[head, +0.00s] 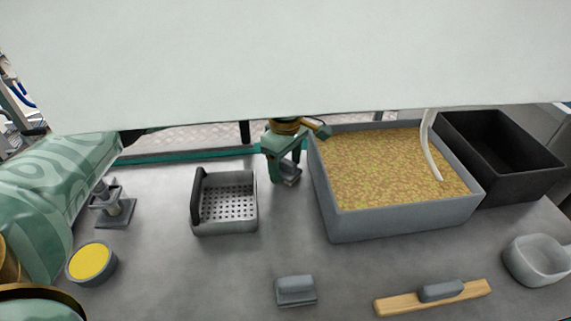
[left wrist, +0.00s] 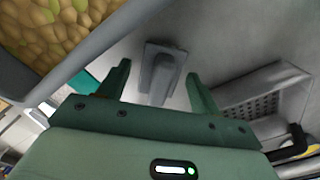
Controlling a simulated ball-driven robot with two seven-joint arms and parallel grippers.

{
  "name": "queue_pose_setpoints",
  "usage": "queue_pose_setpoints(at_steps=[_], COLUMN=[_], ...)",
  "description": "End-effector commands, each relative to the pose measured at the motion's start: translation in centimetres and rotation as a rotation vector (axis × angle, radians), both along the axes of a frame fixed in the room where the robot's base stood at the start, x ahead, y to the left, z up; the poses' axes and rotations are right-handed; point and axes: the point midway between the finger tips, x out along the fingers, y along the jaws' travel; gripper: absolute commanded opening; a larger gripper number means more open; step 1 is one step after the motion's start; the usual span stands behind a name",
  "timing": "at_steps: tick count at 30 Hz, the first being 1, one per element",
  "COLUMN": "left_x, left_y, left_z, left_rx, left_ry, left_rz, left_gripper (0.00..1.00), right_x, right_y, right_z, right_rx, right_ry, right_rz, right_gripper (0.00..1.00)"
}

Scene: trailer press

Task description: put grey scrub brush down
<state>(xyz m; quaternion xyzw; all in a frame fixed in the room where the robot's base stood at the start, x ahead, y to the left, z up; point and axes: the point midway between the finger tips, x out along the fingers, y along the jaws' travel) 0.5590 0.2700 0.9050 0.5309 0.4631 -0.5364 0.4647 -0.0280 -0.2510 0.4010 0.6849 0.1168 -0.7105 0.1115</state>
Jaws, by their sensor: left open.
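The grey scrub brush (head: 290,178) rests on the grey worktop, between the perforated tray and the bin of yellow-green pieces. It is partly hidden by my gripper in the head view. The left wrist view shows its flat base and raised handle (left wrist: 160,78). My left gripper (head: 286,160) is over the brush with its fingers pointing down. In the left wrist view the fingers (left wrist: 158,69) stand apart on either side of the handle, with a gap visible on both sides. My right gripper is not in view.
The perforated tray (head: 229,229) stands left of the brush, the grey bin (head: 405,222) right, a black bin (head: 510,190) beyond. A grey block (head: 296,290), wooden bar (head: 400,302), grey scoop (head: 537,262), yellow-filled bowl (head: 92,264) and grey stand (head: 112,212) surround clear worktop. A white panel (head: 280,60) covers the top.

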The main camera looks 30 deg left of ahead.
Motion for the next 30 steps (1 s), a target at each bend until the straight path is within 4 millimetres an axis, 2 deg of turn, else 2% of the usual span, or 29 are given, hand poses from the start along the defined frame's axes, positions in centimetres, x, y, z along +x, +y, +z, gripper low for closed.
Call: queue_pose_setpoints(at_steps=[9, 15, 20, 30], left_x=[0.1, 0.1, 0.1, 0.1], left_y=[0.0, 0.1, 0.1, 0.1], left_z=[7.6, 10.9, 11.8, 11.8], left_rx=[0.0, 0.0, 0.0, 0.0], left_ry=[-0.008, -0.004, -0.001, 0.0], left_rz=[0.001, 0.0, 0.0, 0.0], left_gripper=[0.65, 0.65, 0.65, 0.65], right_x=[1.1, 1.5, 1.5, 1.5], right_y=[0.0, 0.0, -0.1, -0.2], right_z=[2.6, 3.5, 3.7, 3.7], right_rx=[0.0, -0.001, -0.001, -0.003], right_ry=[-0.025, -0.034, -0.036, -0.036], right_rz=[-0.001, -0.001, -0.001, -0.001], right_gripper=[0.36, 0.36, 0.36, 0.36])
